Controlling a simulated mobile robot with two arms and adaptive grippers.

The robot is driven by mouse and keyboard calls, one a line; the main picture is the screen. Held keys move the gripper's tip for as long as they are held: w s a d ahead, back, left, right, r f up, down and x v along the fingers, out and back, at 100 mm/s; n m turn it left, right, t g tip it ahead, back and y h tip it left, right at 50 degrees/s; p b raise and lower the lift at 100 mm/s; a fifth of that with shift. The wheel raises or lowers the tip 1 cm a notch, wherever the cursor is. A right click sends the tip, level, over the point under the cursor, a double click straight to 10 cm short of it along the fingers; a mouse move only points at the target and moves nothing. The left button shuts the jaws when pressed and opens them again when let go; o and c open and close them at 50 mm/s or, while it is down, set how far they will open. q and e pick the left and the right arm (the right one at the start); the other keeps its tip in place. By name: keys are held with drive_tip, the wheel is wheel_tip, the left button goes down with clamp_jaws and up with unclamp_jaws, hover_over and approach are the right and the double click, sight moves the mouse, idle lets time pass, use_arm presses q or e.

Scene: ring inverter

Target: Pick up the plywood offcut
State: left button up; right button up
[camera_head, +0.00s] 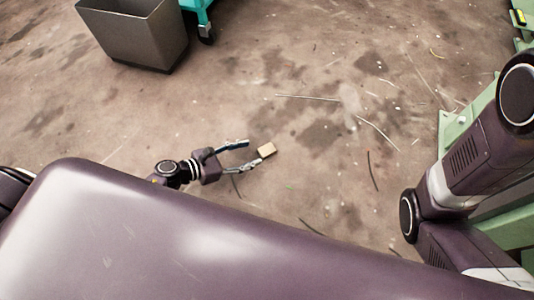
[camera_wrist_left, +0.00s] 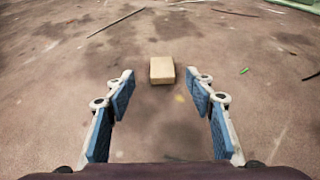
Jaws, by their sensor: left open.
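The plywood offcut (camera_head: 267,150) is a small tan block lying on the stained concrete floor. In the left wrist view the offcut (camera_wrist_left: 162,70) lies just beyond the fingertips, centred between them. My left gripper (camera_head: 248,154) is open and empty, low over the floor, with its fingers pointing at the offcut. The two blue-padded fingers of the left gripper (camera_wrist_left: 165,82) stand wide apart. My right arm shows at the right of the head view, but I do not see its gripper.
A dark grey bin (camera_head: 138,35) stands at the upper left, beside a teal wheeled cart (camera_head: 203,15). Green machinery (camera_head: 451,128) stands at the right. Thin strips and scraps litter the floor. The floor around the offcut is otherwise open.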

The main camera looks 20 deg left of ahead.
sight(266, 150)
use_arm(q)
drive_tip(key=b+x, duration=0.1)
drive_tip(key=x, duration=0.1)
drive_tip(key=b+x, duration=0.2)
drive_tip(key=x, duration=0.1)
drive_tip(key=shift+d+f, duration=0.3)
drive_tip(key=shift+f, duration=0.1)
drive_tip(key=shift+w+d, duration=0.25)
drive_tip(key=shift+w, duration=0.1)
drive_tip(key=c, duration=0.9)
